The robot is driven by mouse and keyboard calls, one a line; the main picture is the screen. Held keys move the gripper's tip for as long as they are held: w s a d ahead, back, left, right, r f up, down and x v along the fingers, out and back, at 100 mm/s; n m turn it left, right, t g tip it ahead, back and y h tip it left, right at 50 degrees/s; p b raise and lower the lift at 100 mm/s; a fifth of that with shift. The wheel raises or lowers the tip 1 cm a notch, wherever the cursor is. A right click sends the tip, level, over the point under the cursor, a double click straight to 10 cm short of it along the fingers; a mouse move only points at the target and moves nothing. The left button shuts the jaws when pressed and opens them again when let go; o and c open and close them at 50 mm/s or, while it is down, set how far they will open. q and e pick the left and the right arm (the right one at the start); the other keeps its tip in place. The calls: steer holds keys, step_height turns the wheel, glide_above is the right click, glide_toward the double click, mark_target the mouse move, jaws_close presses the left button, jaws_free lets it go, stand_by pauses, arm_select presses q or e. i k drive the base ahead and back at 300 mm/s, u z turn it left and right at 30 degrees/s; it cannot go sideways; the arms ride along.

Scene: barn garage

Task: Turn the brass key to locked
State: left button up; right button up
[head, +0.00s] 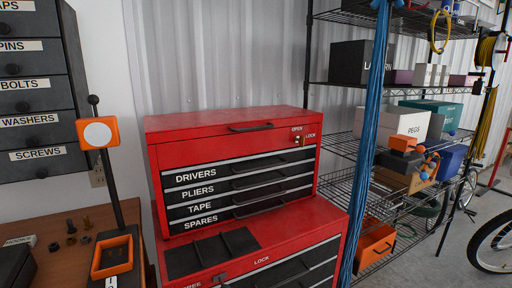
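The small brass key (298,139) is in the upper right of the front of the red tool chest (225,153). An OPEN label (297,129) is just above the key and a LOCK label (311,136) is just to its right. The key is too small to tell exactly which way it points. The chest's lid is down, and its drawers, labelled DRIVERS, PLIERS, TAPE and SPARES, look shut. Neither of my grippers shows in the head view, and nothing touches the key.
The lower red cabinet (318,213) under the chest has a black tray (212,252) on top. A wooden bench (62,222) with an orange-headed stand (98,134) is at the left. Blue hanging cords (375,120) and a wire shelf (345,143) stand close on the right.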

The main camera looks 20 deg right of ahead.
mark_target(301, 139)
steer(key=z, duration=2.8)
steer(key=i, duration=2.6)
steer(key=u, duration=1.75)
